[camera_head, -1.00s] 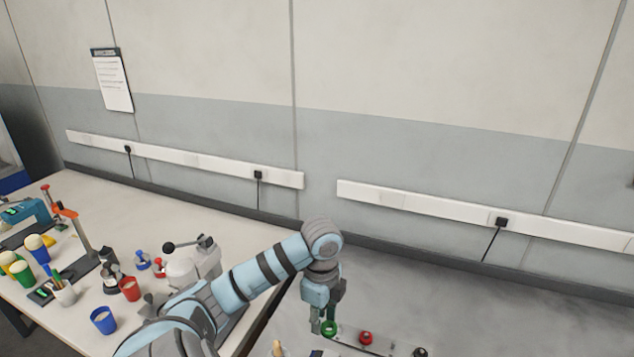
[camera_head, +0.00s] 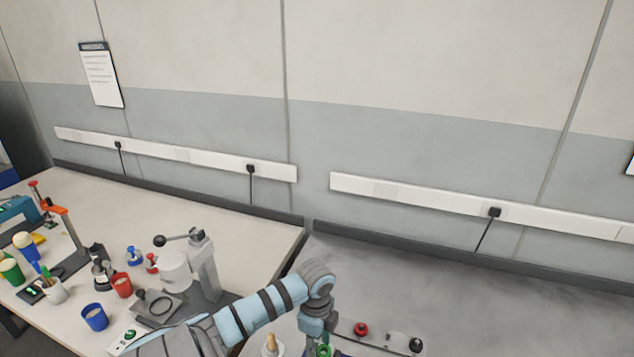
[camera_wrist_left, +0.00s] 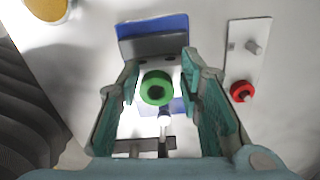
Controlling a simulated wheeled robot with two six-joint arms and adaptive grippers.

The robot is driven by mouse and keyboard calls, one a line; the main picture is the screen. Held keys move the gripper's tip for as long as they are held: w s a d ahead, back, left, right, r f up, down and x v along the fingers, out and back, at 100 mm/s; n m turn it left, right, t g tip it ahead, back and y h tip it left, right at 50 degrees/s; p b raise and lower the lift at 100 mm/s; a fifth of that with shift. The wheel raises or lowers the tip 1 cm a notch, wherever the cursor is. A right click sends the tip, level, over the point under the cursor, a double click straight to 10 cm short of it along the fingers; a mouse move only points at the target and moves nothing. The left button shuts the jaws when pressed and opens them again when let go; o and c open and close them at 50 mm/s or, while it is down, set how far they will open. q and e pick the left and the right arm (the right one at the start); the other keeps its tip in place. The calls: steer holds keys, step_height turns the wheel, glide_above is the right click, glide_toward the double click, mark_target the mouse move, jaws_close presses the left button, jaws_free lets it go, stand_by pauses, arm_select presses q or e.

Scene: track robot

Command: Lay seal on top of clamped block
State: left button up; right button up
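The green ring-shaped seal (camera_wrist_left: 157,88) shows in the left wrist view between the fingers of my left gripper (camera_wrist_left: 160,75), with a visible gap on each side. It appears to sit below the fingertips on the block in the clamp; its exact contact is hard to see. The clamp's blue jaw (camera_wrist_left: 153,27) is just beyond it, with a pale block surface and a metal rod around it. In the head view my left gripper (camera_head: 316,343) is at the bottom edge, with the green seal (camera_head: 323,351) partly cut off. My right gripper is not in view.
A pale plate (camera_wrist_left: 249,55) with a bare metal peg and a red ring (camera_wrist_left: 242,92) lies right of the clamp. A lever press (camera_head: 204,265) and cups crowd the left table.

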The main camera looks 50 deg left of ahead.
arm_select(q)
steer(key=shift+o, duration=0.9)
steer(key=shift+r, duration=0.35)
step_height(320, 180, up, 12)
steer(key=p, duration=0.1)
steer(key=shift+f, duration=0.15)
